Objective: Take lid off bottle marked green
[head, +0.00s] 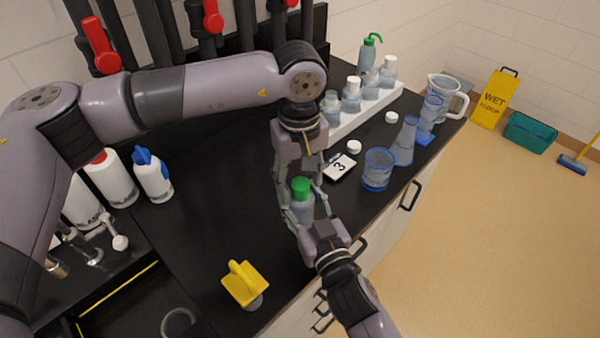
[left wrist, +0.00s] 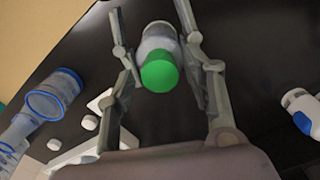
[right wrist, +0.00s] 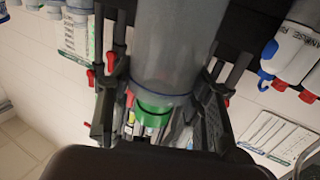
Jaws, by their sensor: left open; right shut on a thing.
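The bottle marked green is a small clear bottle (head: 304,209) with a green lid (head: 300,188), upright over the front of the black counter. My right gripper (head: 309,214) is shut on its body from the front right. In the right wrist view the clear body (right wrist: 172,45) and green lid (right wrist: 152,113) show between its fingers. My left gripper (head: 303,180) comes down from above, open, with a finger on each side of the lid. In the left wrist view the lid (left wrist: 159,72) sits between the spread fingers, with a visible gap on the left side.
A card marked 3 (head: 340,167), a loose white lid (head: 354,146), a blue-tinted beaker (head: 377,170) and a flask (head: 405,142) stand right. A white rack (head: 347,125) holds several bottles behind. White wash bottles (head: 152,177) stand left.

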